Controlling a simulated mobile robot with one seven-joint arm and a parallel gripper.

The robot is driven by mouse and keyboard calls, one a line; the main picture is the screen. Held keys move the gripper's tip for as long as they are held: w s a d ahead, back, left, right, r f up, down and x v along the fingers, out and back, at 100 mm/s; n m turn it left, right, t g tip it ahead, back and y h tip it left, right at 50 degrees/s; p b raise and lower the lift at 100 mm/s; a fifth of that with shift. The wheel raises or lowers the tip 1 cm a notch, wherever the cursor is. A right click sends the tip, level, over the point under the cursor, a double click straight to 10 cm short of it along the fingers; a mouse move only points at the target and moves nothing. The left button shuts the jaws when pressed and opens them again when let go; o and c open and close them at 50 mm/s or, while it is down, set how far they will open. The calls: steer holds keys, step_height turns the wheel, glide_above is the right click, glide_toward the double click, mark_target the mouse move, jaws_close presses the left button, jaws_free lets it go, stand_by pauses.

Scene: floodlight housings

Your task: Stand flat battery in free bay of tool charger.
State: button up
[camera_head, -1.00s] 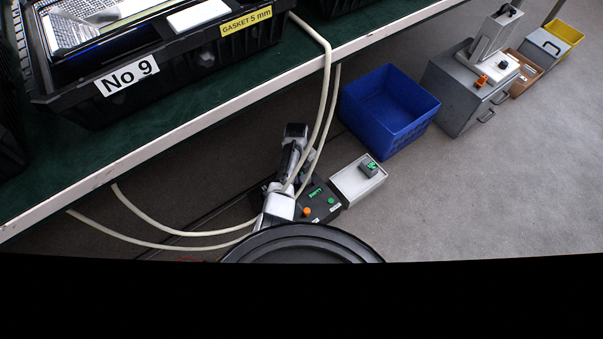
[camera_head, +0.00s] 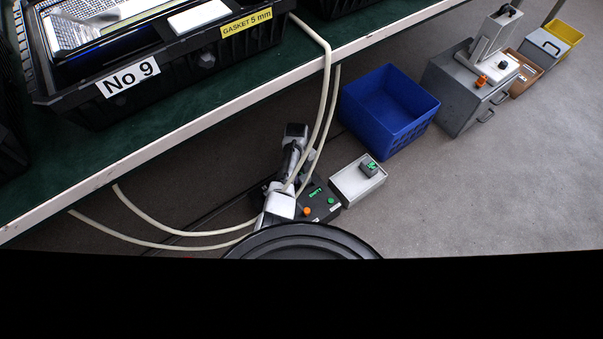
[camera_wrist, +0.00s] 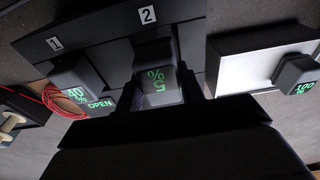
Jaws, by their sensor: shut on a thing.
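The tool charger (camera_wrist: 185,16) is a dark block with bay labels 1 and 2 across the top of the wrist view. A dark battery (camera_wrist: 75,90) showing 40 % in green is at bay 1, near the green word OPEN. The flat battery (camera_wrist: 153,62), showing 5 % upside down, is between the fingers of my gripper (camera_wrist: 158,92), in line with label 2. Its lower part is hidden, and I cannot tell whether it is seated in bay 2. In the head view my gripper (camera_head: 280,205) is over the black charger (camera_head: 322,208), partly covering it.
A battery showing 100 % (camera_wrist: 296,74) is on a white-topped box (camera_wrist: 240,68) right of the charger. A blue bin (camera_head: 388,115) and grey case (camera_head: 455,95) stand farther right. Pale hoses (camera_head: 325,100) hang near my arm.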

steer(key=shift+f+b, duration=1.15)
steer(key=shift+f, duration=0.1)
steer(key=shift+s+f+b, duration=0.1)
steer(key=shift+f+b, duration=0.2)
steer(key=shift+f, duration=0.1)
steer(key=o, duration=1.2)
steer(key=shift+o, duration=0.2)
steer(key=shift+s+r+p, duration=0.1)
steer(key=shift+r+p, duration=0.5)
steer(key=shift+p, duration=0.3)
steer(key=r+p, duration=0.5)
steer(key=r, duration=0.1)
steer(key=shift+w+r, duration=0.1)
steer(key=shift+w, duration=0.1)
